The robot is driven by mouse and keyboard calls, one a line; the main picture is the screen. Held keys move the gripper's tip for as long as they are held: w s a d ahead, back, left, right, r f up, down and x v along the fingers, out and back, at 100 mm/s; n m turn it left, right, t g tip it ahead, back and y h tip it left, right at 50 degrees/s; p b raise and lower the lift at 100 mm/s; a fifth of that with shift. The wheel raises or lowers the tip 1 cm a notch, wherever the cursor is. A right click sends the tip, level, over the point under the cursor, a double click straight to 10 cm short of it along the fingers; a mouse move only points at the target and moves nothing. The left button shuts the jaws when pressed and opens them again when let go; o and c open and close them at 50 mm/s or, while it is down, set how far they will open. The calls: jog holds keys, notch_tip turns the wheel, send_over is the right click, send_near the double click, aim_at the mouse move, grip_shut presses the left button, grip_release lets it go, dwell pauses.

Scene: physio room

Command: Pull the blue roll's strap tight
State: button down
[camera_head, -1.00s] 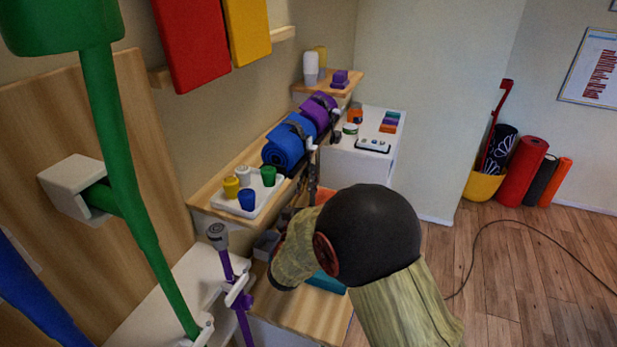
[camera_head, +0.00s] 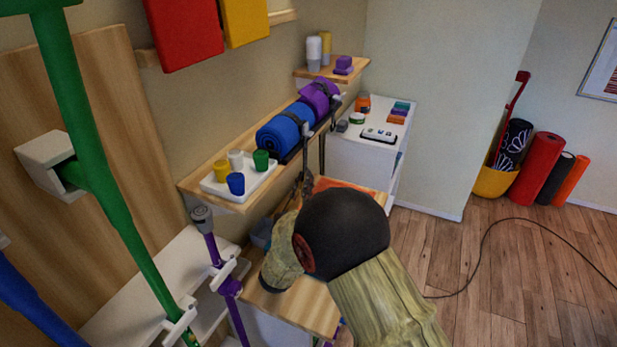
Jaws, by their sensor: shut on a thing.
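The blue roll (camera_head: 278,136) lies on the wooden wall shelf, with a dark strap (camera_head: 292,118) around it. The strap's tail hangs down over the shelf's front edge. My gripper (camera_head: 307,184) is below that edge, small and partly hidden behind my arm. It is shut on the hanging tail of the blue roll's strap. The fingertips are too small to see clearly. How tightly the strap sits around the roll cannot be told.
A purple roll (camera_head: 318,96) with its own hanging strap (camera_head: 322,155) lies just behind the blue one. A white tray (camera_head: 214,187) with several small cups stands in front on the shelf. A wooden-topped cabinet (camera_head: 300,305) is below my arm. Open floor lies right.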

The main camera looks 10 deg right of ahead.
jog(key=c, duration=2.2)
grip_release()
jog(key=shift+f, duration=0.35)
jog(key=shift+c, duration=0.2)
jog(key=shift+o, duration=0.8)
jog(key=shift+r, duration=0.15)
jog(key=shift+s, duration=0.1)
jog(key=v, duration=1.2)
jog(key=shift+r, duration=0.1)
